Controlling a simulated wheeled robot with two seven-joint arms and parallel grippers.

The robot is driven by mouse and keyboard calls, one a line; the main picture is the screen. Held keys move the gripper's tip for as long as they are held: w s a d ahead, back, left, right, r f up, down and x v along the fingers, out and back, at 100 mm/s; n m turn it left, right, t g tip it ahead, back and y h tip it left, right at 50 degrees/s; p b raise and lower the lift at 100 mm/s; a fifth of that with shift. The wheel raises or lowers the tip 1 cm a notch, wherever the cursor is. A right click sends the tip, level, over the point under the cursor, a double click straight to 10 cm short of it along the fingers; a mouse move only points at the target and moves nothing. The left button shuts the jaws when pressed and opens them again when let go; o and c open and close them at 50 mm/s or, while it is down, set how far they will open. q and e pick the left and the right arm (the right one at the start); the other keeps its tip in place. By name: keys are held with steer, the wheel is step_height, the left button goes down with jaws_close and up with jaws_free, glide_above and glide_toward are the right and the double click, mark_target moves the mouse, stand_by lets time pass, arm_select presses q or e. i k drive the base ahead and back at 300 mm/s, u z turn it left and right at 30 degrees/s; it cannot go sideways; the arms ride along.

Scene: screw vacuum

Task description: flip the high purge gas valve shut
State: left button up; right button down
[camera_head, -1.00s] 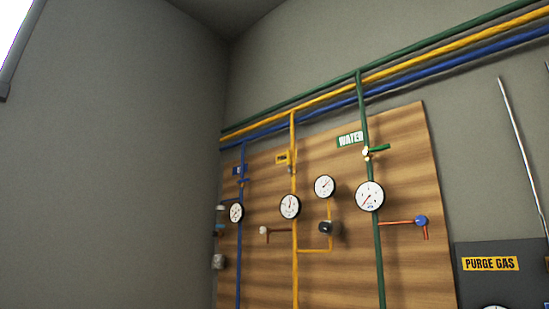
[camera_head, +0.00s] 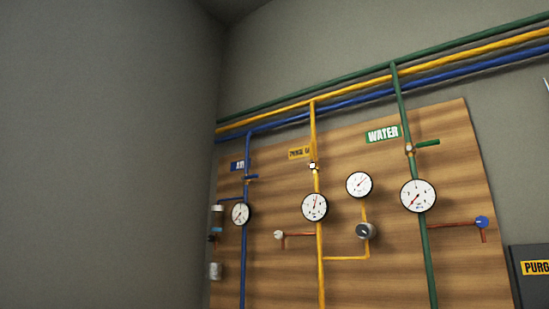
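The yellow purge gas pipe (camera_head: 319,240) runs down the wooden board under a yellow label (camera_head: 300,153) that is partly hidden. The high purge gas valve (camera_head: 313,166) is on this pipe beside the label, above a round gauge (camera_head: 314,207). It shows a small pale nut. Its handle is too small to make out clearly, and I cannot tell its exact angle. Neither of my grippers is in view.
The wooden board (camera_head: 455,170) also carries a blue pipe (camera_head: 244,260) at left and a green WATER pipe (camera_head: 427,260) at right with a green handle (camera_head: 427,142). A dark purge gas panel (camera_head: 530,290) shows at the lower right edge. A bare grey wall (camera_head: 100,150) fills the left.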

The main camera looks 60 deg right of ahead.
mark_target(311, 151)
steer(key=z, duration=0.65)
steer(key=i, duration=1.35)
steer(key=z, duration=1.6)
steer(key=i, duration=0.35)
steer(key=z, duration=0.35)
